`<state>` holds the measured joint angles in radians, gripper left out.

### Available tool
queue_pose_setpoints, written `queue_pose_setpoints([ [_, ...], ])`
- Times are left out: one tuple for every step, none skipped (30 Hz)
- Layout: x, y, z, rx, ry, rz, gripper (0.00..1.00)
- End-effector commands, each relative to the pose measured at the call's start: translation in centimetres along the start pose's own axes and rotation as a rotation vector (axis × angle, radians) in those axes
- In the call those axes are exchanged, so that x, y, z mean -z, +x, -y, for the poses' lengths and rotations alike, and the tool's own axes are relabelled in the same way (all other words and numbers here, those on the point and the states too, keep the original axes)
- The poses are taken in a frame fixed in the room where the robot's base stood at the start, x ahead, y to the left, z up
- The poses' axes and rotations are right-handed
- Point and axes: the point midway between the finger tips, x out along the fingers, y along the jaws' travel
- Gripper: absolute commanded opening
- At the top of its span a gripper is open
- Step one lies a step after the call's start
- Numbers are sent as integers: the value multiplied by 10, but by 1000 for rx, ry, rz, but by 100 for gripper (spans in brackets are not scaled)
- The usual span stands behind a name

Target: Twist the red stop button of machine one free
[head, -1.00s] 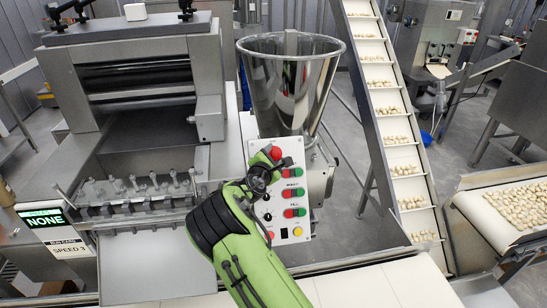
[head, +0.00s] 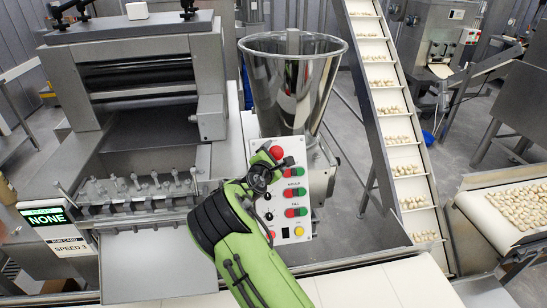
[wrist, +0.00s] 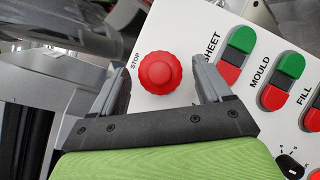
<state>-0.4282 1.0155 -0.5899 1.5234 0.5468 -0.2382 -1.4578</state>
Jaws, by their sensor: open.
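The red stop button (wrist: 159,73) is a round knob with a scalloped edge on a white control panel (wrist: 185,22), next to the printed word STOP. In the head view the red button (head: 276,152) shows at the panel's upper left, just beyond my gripper (head: 266,162). In the wrist view my gripper (wrist: 168,83) is open, with one grey finger on each side of the button. Gaps show between the fingers and the button, and nothing is held. I cannot tell how far the fingertips are above the panel.
Green and red button pairs (head: 294,172) for SHEET, MOULD and FILL sit right of the stop button. A steel hopper (head: 292,80) stands behind the panel. A sloped conveyor (head: 385,110) with pasta rises at right. A display (head: 46,217) reads NONE at left.

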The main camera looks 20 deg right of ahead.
Motion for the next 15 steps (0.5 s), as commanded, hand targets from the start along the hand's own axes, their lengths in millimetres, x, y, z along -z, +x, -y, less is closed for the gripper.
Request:
queue_pose_setpoints([
  [0, -3, 0, 0, 0, -1, 78],
  [1, -6, 0, -1, 0, -1, 78],
  [2, -12, -1, -1, 0, -3, 78],
  [2, -18, -1, -2, 2, -3, 78],
  [2, -26, 0, -2, 1, -4, 78],
  [3, -36, 0, -3, 1, -5, 78],
  [3, -45, 0, -3, 1, -5, 78],
  [3, -54, 0, -3, 1, -6, 78],
  [3, -66, 0, -3, 0, -5, 78],
  [3, -74, 0, -2, 0, -6, 78],
  [3, -83, 0, -3, 0, -5, 78],
  [3, -95, 0, -3, 0, -6, 78],
  [3, -103, 0, -4, 0, -6, 78],
  [3, -111, 0, -4, 1, -6, 78],
  [3, -121, 0, -2, 0, -5, 78],
])
